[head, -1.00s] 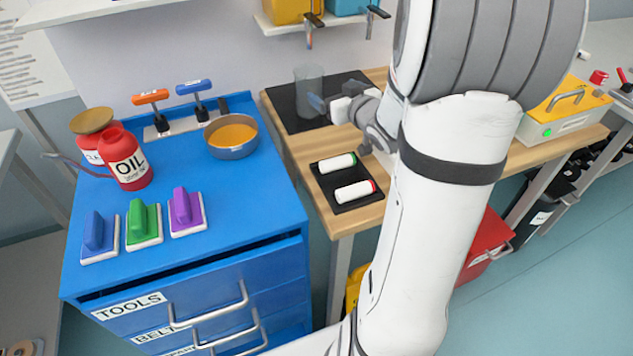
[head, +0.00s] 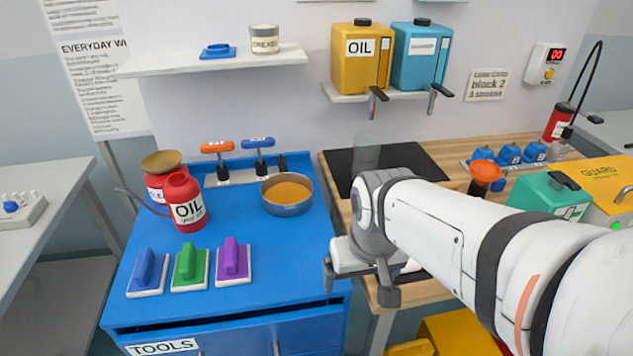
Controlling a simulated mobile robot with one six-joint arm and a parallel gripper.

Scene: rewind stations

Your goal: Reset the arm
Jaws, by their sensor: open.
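My arm comes in from the right edge of the head view and reaches left. It ends in my gripper (head: 358,283), which hangs in front of the gap between the blue tool cabinet (head: 285,228) and the wooden bench (head: 408,290). The jaws are spread and I see nothing between them. My gripper and wrist hide part of the bench front and whatever lies there.
On the cabinet stand a red oil can (head: 185,205), an orange-filled pan (head: 286,193) and three coloured pads, the purple one (head: 233,262) nearest my gripper. A clear cup (head: 366,152) stands on the black mat (head: 420,158). Orange and blue dispensers (head: 418,58) sit on a shelf above.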

